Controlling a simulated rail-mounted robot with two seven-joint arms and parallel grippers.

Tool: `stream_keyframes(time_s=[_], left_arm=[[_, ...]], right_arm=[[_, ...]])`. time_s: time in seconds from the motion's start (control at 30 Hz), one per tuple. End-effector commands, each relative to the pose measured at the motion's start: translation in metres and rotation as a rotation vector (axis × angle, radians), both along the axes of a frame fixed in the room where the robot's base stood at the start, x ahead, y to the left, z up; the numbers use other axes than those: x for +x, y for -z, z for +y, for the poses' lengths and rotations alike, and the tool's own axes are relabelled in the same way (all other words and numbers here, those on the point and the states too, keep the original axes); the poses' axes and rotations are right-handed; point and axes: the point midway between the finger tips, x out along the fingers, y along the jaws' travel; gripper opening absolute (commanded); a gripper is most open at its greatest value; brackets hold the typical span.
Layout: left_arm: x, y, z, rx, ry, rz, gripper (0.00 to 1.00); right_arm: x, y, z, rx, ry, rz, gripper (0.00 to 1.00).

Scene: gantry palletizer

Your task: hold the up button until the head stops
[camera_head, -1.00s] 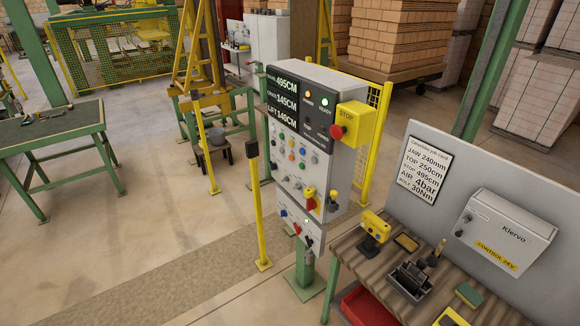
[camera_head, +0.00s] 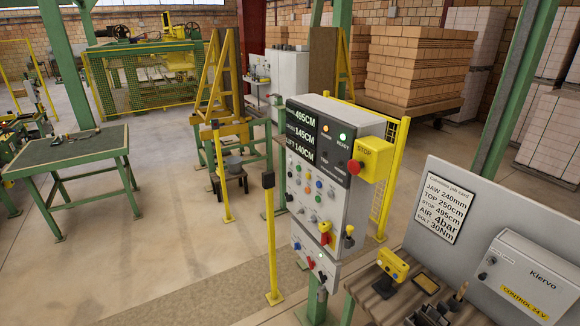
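The control panel (camera_head: 318,217) stands upright on a green post right of the middle, its face turned to the left. Its dark display (camera_head: 312,142) reads 495CM, 145CM and LIFT 140CM. Several small coloured buttons fill the face below; which one is the up button cannot be told at this size. A yellow box marked STOP with a red mushroom button (camera_head: 354,167) sits on the panel's right edge. Two lamps near the top are lit, one orange-red and one green by READY. The head itself cannot be made out for sure. Neither gripper is in view.
A wooden bench (camera_head: 372,297) with a yellow device (camera_head: 392,264) stands at the lower right, below a job card (camera_head: 444,199) and a Klervo box (camera_head: 528,275). Yellow posts (camera_head: 270,240) stand left of the panel. A green table (camera_head: 72,152) is at left.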

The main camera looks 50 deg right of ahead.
Motion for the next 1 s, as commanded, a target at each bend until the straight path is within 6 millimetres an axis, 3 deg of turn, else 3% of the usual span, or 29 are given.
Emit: stream_keyframes(time_s=[0.4, 1.0], left_arm=[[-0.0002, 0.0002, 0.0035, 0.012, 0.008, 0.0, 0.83], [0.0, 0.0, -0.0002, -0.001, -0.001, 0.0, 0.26]], right_arm=[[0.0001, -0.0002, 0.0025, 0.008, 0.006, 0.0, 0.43], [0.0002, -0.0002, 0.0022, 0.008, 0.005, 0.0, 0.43]])
